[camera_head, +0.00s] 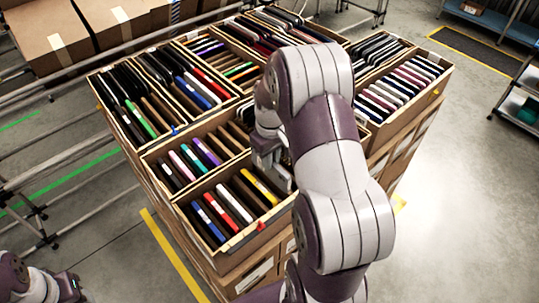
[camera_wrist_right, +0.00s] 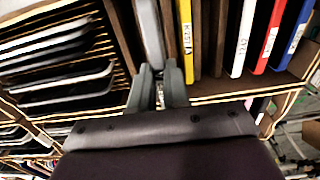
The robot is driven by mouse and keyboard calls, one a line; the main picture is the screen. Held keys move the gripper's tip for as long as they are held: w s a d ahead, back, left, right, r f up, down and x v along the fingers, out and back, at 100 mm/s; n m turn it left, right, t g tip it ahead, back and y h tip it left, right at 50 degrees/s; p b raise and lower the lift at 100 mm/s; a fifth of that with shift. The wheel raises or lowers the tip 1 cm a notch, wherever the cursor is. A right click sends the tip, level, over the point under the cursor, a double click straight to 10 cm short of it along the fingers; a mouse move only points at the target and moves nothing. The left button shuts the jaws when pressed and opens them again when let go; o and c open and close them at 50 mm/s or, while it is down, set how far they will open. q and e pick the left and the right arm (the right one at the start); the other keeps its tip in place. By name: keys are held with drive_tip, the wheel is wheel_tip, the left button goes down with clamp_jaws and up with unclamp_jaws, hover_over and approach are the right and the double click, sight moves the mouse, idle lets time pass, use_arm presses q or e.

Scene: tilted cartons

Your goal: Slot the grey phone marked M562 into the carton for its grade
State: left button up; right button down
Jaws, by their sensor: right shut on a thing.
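My right gripper (camera_wrist_right: 160,88) is shut on a light grey phone (camera_wrist_right: 149,30), which stands between its fingertips in the wrist view. No marking on this phone can be read. In the head view the right gripper (camera_head: 268,158) is low over the front carton (camera_head: 233,243), beside a yellow phone (camera_head: 259,187). I cannot tell how deep the grey phone sits in that carton. The yellow phone (camera_wrist_right: 187,40), with a small label, stands just right of the gripper in the wrist view. My left gripper (camera_head: 70,286) is at the bottom left, away from the cartons; its jaws are unclear.
The front carton also holds white, red (camera_wrist_right: 270,38) and blue (camera_wrist_right: 296,28) phones between brown dividers. Several tilted cartons of phones fill the stand around it, including one with dark and pale phones (camera_head: 400,90) at right. My right arm hides the middle cartons.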

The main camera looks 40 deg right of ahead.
sight(270, 174)
drive_tip(key=shift+w+f+b, duration=0.25)
drive_tip(key=shift+f+b, duration=0.1)
drive_tip(key=shift+f, duration=0.3)
drive_tip(key=shift+w+f+b, duration=0.2)
drive_tip(key=shift+f+b, duration=0.1)
drive_tip(key=shift+f, duration=0.65)
drive_tip(key=shift+s+f+b, duration=0.2)
drive_tip(key=shift+f+b, duration=0.3)
drive_tip(key=shift+f, duration=0.05)
drive_tip(key=shift+s+f+b, duration=0.15)
drive_tip(key=shift+f+b, duration=0.35)
drive_tip(key=shift+w+f+b, duration=0.25)
drive_tip(key=shift+f+b, duration=0.05)
drive_tip(key=shift+f, duration=0.4)
use_arm(q)
drive_tip(key=f, duration=0.4)
drive_tip(key=shift+w+f, duration=0.25)
drive_tip(key=shift+f, duration=0.1)
use_arm(e)
drive_tip(key=shift+s, duration=0.1)
use_arm(q)
drive_tip(key=shift+s, duration=0.1)
drive_tip(key=shift+f, duration=0.1)
use_arm(e)
drive_tip(key=shift+f, duration=0.25)
